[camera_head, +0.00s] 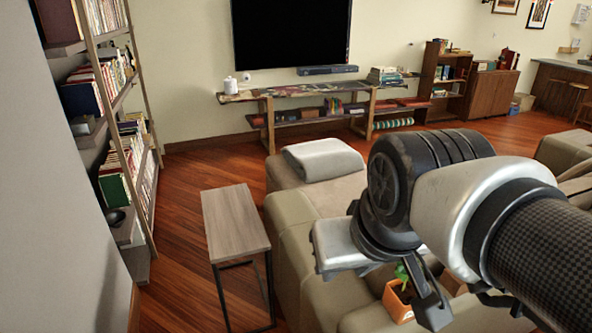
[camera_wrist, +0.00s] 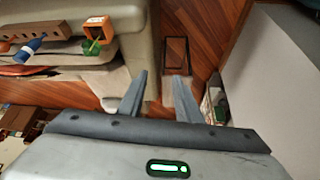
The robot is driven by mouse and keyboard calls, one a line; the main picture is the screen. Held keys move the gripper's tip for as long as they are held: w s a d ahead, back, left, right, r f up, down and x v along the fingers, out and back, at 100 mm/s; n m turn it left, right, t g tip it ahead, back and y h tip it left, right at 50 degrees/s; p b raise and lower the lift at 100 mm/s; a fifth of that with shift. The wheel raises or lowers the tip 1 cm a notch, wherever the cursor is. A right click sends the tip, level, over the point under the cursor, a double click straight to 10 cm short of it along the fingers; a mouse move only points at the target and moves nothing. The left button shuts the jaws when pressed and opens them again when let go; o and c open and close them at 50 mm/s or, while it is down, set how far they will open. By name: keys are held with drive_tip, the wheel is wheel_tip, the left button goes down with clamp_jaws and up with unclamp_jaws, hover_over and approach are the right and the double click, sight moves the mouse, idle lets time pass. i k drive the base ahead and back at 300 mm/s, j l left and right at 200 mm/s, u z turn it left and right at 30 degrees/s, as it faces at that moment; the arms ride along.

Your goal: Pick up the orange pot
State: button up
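The orange pot (camera_head: 398,302) is a small square pot with a green plant, on the beige sofa at the lower right of the head view, partly covered by my arm and gripper. In the wrist view the orange pot (camera_wrist: 99,28) is at the upper left, with the green plant pointing down in the picture. My gripper (camera_head: 434,308) is close beside the pot in the head view. In the wrist view my gripper (camera_wrist: 160,88) has its two fingers spread with nothing between them; the pot is outside them, up and left.
A narrow wooden side table (camera_head: 235,222) stands left of the sofa (camera_head: 300,255). A tall bookshelf (camera_head: 118,140) is at the left. In the wrist view a blue bottle (camera_wrist: 30,47) and a wooden block with holes (camera_wrist: 45,29) lie near the pot. Bare floor (camera_head: 185,195) shows between the bookshelf and side table.

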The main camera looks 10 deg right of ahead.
sight(398, 294)
drive_tip(key=l+u, duration=0.15)
drive_tip(key=l, duration=0.7)
drive_tip(key=k+l+u, duration=0.15)
drive_tip(key=l, duration=0.7)
